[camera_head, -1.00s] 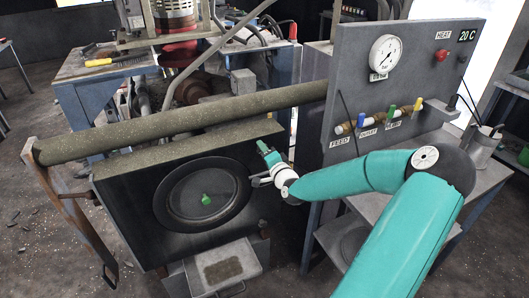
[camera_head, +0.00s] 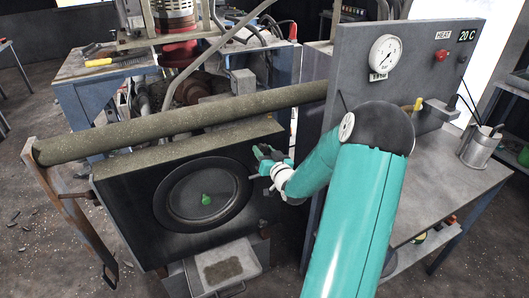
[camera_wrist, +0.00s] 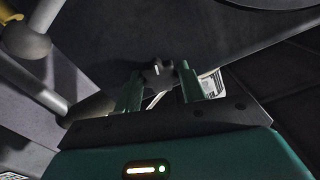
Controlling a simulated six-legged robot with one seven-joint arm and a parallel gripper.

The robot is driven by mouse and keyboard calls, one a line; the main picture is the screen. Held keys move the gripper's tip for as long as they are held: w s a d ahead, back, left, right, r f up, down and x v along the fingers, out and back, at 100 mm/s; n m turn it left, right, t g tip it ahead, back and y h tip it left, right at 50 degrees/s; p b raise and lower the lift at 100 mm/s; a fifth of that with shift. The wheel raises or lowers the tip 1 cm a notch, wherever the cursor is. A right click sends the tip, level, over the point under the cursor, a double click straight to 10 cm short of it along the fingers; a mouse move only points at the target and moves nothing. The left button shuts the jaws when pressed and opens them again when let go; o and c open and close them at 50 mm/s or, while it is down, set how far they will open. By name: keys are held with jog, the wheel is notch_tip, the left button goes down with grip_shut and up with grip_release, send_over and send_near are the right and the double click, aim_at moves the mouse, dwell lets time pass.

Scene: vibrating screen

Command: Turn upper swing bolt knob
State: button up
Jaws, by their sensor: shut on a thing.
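A dark star-shaped knob (camera_wrist: 158,76), which looks like the upper swing bolt knob, sits between the fingertips of my gripper (camera_wrist: 160,86) in the wrist view. The two green fingers are closed on its sides. In the head view my gripper (camera_head: 262,160) is at the upper right of the black front of the vibrating screen (camera_head: 126,212), beside the round door (camera_head: 178,188). The knob cannot be made out in the head view.
A long speckled pipe (camera_head: 180,122) runs above the screen. A grey panel (camera_head: 360,92) with a gauge (camera_head: 385,52) stands to the right, above a grey table (camera_head: 440,190). A tray (camera_head: 240,252) is below the door.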

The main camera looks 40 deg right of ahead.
jog(key=n, duration=0.4)
jog(key=shift+n, duration=0.3)
jog(key=n, duration=0.4)
jog(key=shift+n, duration=0.3)
jog(key=o, duration=0.9)
jog(key=shift+o, duration=0.2)
jog(key=v, duration=1.4)
jog(key=shift+w+r, duration=0.1)
jog(key=shift+w, duration=0.05)
